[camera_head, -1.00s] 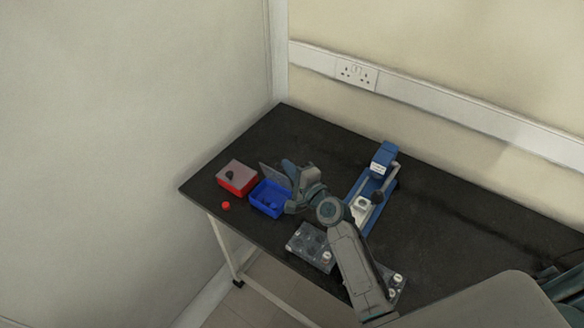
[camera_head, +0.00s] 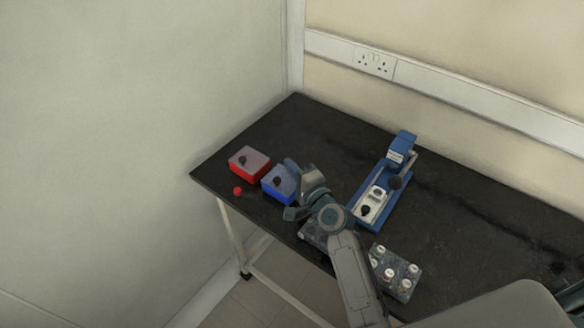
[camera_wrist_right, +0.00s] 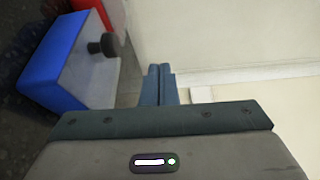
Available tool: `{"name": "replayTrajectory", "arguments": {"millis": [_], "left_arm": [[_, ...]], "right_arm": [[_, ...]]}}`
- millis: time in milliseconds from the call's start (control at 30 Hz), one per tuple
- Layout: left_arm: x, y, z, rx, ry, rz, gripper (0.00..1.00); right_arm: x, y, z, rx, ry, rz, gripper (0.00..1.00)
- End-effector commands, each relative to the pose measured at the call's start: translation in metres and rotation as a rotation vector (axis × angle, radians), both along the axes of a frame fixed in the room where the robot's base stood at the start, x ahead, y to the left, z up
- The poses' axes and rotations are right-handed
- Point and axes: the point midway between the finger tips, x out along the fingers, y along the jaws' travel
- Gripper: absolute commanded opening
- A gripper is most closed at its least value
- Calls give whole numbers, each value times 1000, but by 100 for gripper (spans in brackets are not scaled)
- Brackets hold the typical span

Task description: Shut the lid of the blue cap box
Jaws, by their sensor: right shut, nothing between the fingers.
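The blue cap box (camera_head: 275,193) stands on the black table, right of the red box. Its grey lid lies flat over the top, with a dark round knob on it. In the right wrist view the blue box (camera_wrist_right: 50,75) is at the upper left, its lid (camera_wrist_right: 88,77) down and its knob sticking out. My right gripper (camera_head: 287,167) is just beside the lid at the box's far right side. In the wrist view its fingers (camera_wrist_right: 159,70) are together with nothing between them, apart from the knob. My left gripper is not in view.
A red box (camera_head: 249,166) with a grey lid and dark knob stands close on the left. A red cap (camera_head: 237,191) lies before it. A blue press-like device (camera_head: 385,190) stands right. A rack with white-capped vials (camera_head: 397,274) is in front; my arm partly covers another rack.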

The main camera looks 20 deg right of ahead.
Motion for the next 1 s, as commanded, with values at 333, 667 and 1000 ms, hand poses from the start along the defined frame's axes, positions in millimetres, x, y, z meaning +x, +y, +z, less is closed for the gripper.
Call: {"name": "replayTrajectory", "arguments": {"millis": [333,667,1000], "left_arm": [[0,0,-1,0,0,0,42],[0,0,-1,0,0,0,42],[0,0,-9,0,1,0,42]], "right_arm": [[0,0,-2,1,0,0,0],[0,0,-2,1,0,0,0],[-35,-11,-5,-1,2,-1,0]]}}
